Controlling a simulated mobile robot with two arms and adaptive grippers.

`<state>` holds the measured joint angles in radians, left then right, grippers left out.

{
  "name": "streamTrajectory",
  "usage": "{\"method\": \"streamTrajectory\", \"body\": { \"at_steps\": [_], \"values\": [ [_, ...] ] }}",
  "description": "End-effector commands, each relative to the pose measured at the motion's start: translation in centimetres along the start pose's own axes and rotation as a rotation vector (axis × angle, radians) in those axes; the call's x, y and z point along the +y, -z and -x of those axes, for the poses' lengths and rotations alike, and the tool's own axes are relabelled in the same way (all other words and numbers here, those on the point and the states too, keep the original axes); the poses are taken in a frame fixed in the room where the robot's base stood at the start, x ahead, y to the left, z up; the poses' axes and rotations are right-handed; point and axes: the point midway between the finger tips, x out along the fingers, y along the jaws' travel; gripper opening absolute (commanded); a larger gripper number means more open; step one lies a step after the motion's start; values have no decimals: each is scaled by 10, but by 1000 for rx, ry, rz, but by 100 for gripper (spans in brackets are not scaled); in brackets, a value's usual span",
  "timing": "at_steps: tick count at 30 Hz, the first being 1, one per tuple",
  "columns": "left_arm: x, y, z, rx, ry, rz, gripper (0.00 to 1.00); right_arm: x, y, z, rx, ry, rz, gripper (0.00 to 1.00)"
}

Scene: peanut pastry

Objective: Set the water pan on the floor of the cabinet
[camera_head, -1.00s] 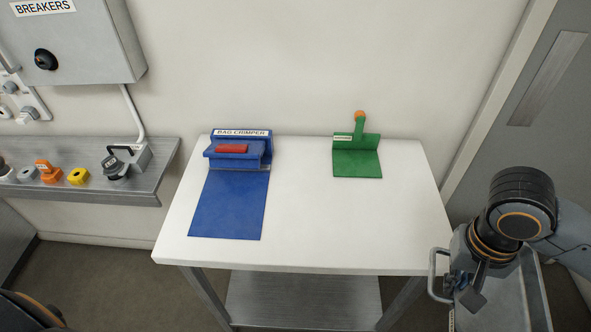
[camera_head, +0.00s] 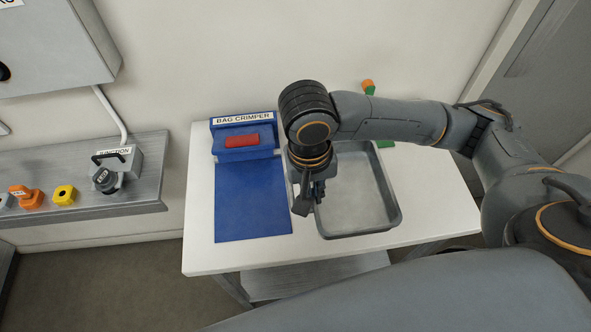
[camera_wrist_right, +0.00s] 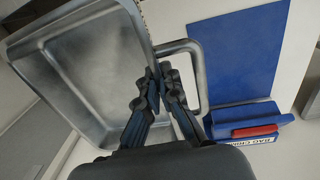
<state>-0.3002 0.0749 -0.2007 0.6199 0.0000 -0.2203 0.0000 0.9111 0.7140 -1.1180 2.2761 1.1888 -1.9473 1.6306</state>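The water pan (camera_head: 362,190), a shallow grey metal tray with raised walls, is over the right half of the white table. My right gripper (camera_head: 308,200) is at the pan's left side in the head view. In the right wrist view, the gripper (camera_wrist_right: 162,76) is shut on the pan's near wall, beside its loop handle (camera_wrist_right: 193,48). The pan (camera_wrist_right: 95,60) fills the left of that view and looks empty. I cannot tell whether it rests on the table or hangs just above it. My left gripper and the cabinet are not in view.
A blue bag crimper (camera_head: 242,140) with a blue mat (camera_head: 252,200) stands left of the pan on the white table (camera_head: 204,225). A green stand's orange top (camera_head: 368,86) shows behind my right arm. A steel shelf (camera_head: 140,192) with small fixtures is at left.

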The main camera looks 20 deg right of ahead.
Motion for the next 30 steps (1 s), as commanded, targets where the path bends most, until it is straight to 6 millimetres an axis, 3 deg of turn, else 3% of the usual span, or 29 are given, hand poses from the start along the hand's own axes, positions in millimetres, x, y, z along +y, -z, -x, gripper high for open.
{"method": "streamTrajectory", "body": {
  "at_steps": [6,12,22,30],
  "values": [
    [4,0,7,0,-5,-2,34,-8,55,-21,1,-1,-5,0],
    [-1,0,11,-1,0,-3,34,-16,87,-58,-1,-2,-2,0],
    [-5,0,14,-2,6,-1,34,-21,109,-85,0,-1,0,0],
    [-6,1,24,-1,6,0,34,-23,107,-113,2,1,3,0]
  ]
}}
